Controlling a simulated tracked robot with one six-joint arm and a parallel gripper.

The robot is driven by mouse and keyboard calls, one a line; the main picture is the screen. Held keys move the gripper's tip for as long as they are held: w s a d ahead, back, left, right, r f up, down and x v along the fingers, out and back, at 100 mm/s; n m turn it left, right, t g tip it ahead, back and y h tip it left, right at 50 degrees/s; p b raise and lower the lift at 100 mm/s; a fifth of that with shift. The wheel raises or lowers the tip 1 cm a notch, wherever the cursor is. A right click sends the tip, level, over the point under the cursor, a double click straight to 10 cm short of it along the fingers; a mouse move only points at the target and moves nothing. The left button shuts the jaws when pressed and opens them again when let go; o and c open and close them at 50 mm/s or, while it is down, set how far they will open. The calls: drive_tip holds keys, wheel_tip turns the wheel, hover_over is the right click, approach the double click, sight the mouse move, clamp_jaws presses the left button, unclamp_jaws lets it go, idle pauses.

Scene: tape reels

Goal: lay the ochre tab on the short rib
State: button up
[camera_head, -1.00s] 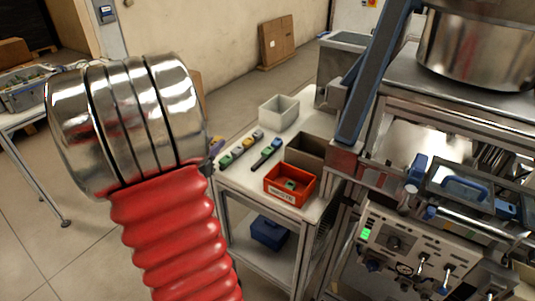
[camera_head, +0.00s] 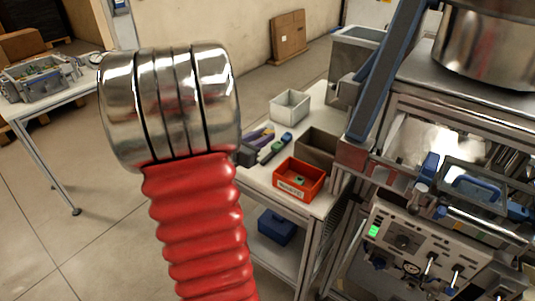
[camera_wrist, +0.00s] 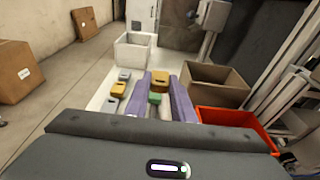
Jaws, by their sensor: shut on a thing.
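My gripper (camera_wrist: 160,84) shows as two purple jaws in the wrist view, shut on the ochre tab (camera_wrist: 159,77) near their far ends. In the head view the purple gripper (camera_head: 260,137) reaches over the white table beside the short rib (camera_head: 266,157), a dark bar. A green tab (camera_head: 278,147) and a blue tab (camera_head: 287,137) sit on that rib. In the wrist view a green tab (camera_wrist: 155,98) shows between the jaws, below the ochre tab. I cannot tell the height gap. The jaws hide most of the short rib there.
Left of the jaws stands a row of tabs with another ochre tab (camera_wrist: 118,88) and a green tab (camera_wrist: 108,105). A white bin (camera_wrist: 133,50) is behind. A brown bin (camera_wrist: 215,84) and a red-orange bin (camera_wrist: 232,118) stand to the right, close to the jaws.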

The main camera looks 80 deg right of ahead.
hover_over(262, 162)
drive_tip(key=shift+d+f, duration=0.1)
drive_tip(key=shift+f, duration=1.95)
drive_tip(key=shift+f, duration=2.05)
drive_tip(key=o, duration=1)
drive_tip(key=shift+f, duration=0.1)
drive_tip(key=shift+w+a+r, duration=0.2)
drive_tip(key=shift+w+a, duration=0.05)
drive_tip(key=shift+a, duration=0.25)
drive_tip(key=v, duration=1.1)
